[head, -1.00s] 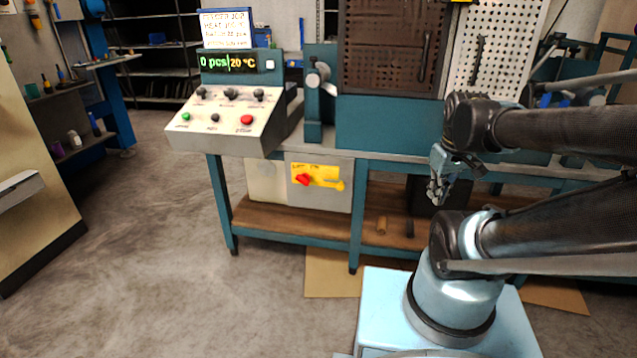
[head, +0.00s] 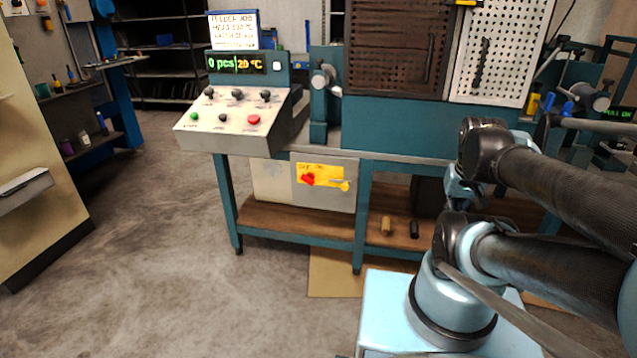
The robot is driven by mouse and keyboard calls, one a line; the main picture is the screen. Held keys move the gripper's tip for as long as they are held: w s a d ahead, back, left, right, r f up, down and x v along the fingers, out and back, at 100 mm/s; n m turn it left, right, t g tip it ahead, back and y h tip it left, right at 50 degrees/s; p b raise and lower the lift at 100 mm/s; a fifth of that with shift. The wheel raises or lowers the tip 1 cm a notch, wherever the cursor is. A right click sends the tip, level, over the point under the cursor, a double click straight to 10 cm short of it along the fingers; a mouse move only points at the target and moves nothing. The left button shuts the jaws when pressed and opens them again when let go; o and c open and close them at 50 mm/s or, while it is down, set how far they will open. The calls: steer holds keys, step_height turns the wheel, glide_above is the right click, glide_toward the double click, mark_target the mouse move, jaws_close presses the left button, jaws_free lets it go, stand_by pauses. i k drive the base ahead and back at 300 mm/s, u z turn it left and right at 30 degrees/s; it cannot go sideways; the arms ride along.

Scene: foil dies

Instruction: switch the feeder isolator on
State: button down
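The feeder isolator, a red rotary knob (head: 308,180) on a yellow plate (head: 320,173), sits on the front of a grey box (head: 324,201) under the bench at the left. A yellow tag or lever (head: 343,185) hangs at the plate's right edge. Small writing on the plate is too blurred to read. My arm stands at the right of the head view, to the right of the isolator and well apart from it. My gripper is hidden behind my own arm links, so its fingers do not show.
A control panel (head: 219,136) with knobs and buttons stands above, under a display (head: 237,64) reading 0 pcs and 20 °C. A teal bench leg (head: 360,220) stands just right of the box. Two small handles lie on the wooden shelf (head: 290,217). Floor in front is clear.

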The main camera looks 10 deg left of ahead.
mark_target(309, 178)
steer(key=u, duration=0.75)
steer(key=k, duration=0.8)
steer(key=z, duration=0.65)
steer(key=i, duration=1)
steer(key=u, duration=0.05)
